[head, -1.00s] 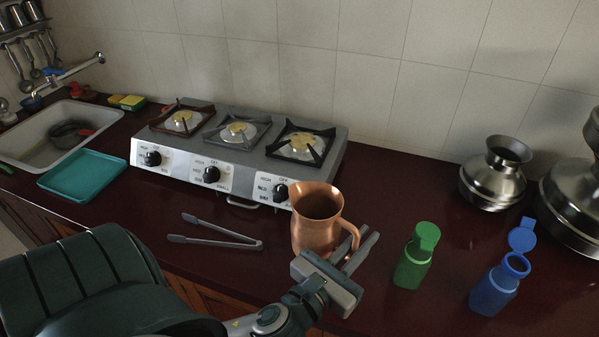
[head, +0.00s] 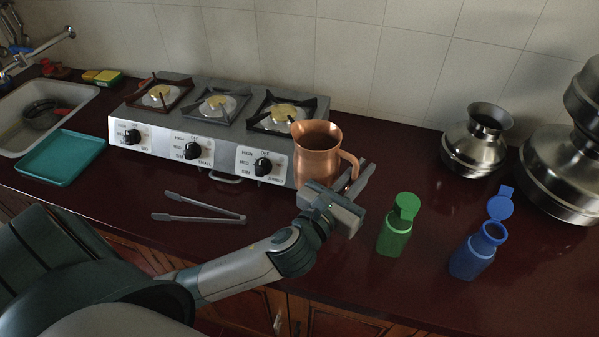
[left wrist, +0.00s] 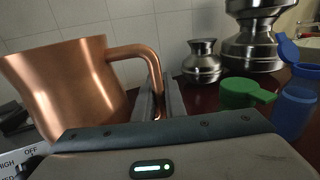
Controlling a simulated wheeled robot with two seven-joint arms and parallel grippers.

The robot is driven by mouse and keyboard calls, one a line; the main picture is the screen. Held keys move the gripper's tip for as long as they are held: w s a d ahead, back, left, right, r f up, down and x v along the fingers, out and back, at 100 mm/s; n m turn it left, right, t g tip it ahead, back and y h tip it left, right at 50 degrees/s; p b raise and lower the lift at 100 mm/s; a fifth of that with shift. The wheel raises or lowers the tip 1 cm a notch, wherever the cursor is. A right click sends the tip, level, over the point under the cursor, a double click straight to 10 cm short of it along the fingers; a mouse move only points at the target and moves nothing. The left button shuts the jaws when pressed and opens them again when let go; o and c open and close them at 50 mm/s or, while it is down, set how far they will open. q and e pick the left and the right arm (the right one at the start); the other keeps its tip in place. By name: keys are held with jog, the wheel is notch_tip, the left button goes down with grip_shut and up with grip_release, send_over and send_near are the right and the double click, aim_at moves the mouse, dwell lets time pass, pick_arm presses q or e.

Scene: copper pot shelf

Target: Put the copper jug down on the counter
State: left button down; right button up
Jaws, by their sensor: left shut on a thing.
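The copper jug (head: 318,152) is upright, at the right front corner of the stove in the head view. Its handle is on the right. My left gripper (head: 357,182) is shut on that handle, and its body hides part of the jug's base. I cannot tell whether the jug's base touches the counter (head: 290,210). The left wrist view shows the jug (left wrist: 75,85) at left, with its handle coming down between the fingers (left wrist: 160,103). My right gripper is not in view.
The stove (head: 225,135) stands behind and left of the jug. Tongs (head: 200,217) lie in front of it. A green bottle (head: 395,235) and a blue bottle (head: 475,252) stand to the right. Steel pots (head: 475,150) are at the back right. The counter between the jug and pots is clear.

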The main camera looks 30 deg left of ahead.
pick_arm(q)
jog(key=w+d+r, duration=0.1)
jog(key=w+r, duration=0.1)
jog(key=w, duration=0.3)
jog(key=w+d+r+h+p, duration=0.1)
jog(key=w+r, duration=0.2)
jog(key=w, duration=0.1)
jog(key=shift+w+r+m, duration=0.25)
jog(key=shift+w+m, duration=0.1)
jog(key=shift+m, duration=0.05)
jog(key=shift+d, duration=0.1)
notch_tip(320, 180, down, 14)
dwell(0.3)
jog(key=shift+f, duration=0.1)
jog(key=shift+f, duration=1.95)
jog(key=shift+f+b, duration=0.1)
jog(key=shift+b, duration=0.25)
